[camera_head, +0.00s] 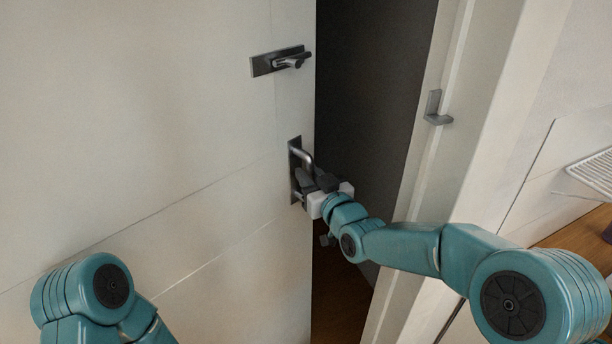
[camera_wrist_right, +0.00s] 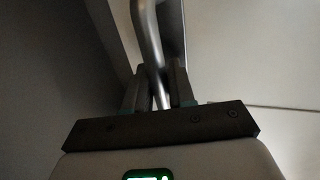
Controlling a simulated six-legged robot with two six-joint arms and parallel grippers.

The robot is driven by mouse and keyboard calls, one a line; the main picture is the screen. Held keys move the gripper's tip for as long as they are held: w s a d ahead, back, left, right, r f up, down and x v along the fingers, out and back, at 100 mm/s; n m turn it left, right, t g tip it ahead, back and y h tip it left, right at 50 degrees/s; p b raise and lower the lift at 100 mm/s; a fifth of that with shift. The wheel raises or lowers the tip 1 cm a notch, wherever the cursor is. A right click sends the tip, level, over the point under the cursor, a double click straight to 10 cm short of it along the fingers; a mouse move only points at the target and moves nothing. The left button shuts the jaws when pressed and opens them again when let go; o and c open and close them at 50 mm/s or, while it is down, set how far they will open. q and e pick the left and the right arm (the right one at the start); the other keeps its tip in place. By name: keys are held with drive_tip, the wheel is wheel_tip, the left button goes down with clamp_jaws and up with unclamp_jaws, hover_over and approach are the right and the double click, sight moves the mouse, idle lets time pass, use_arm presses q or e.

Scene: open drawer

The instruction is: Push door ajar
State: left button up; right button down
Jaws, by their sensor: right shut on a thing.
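A white door (camera_head: 150,120) fills the left of the head view and stands ajar, with a dark gap (camera_head: 365,100) between its edge and the frame. A metal pull handle (camera_head: 304,158) on a dark plate sits near the door's edge. My right gripper (camera_head: 308,180) is at the handle and shut on it. In the right wrist view the handle bar (camera_wrist_right: 150,45) runs down between the two fingers of my right gripper (camera_wrist_right: 160,88). My left arm shows at the lower left, but its gripper is out of view.
A dark latch (camera_head: 282,61) is mounted on the door above the handle. The white door frame (camera_head: 440,165) stands right of the gap and carries a small grey bracket (camera_head: 436,108). A white rack (camera_head: 592,172) and wooden floor show at the far right.

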drive_tip(key=c, duration=1.2)
unclamp_jaws()
drive_tip(key=shift+a, duration=0.1)
drive_tip(key=shift+c, duration=0.2)
drive_tip(key=shift+o, duration=0.7)
drive_tip(key=shift+w+a+f, duration=0.1)
drive_tip(key=shift+s+d, duration=0.2)
drive_tip(key=shift+d, duration=0.05)
drive_tip(key=shift+s, duration=0.15)
drive_tip(key=b+v, duration=0.3)
drive_tip(key=v, duration=1.2)
drive_tip(key=shift+s+d+b, duration=0.25)
drive_tip(key=shift+s+b, duration=0.05)
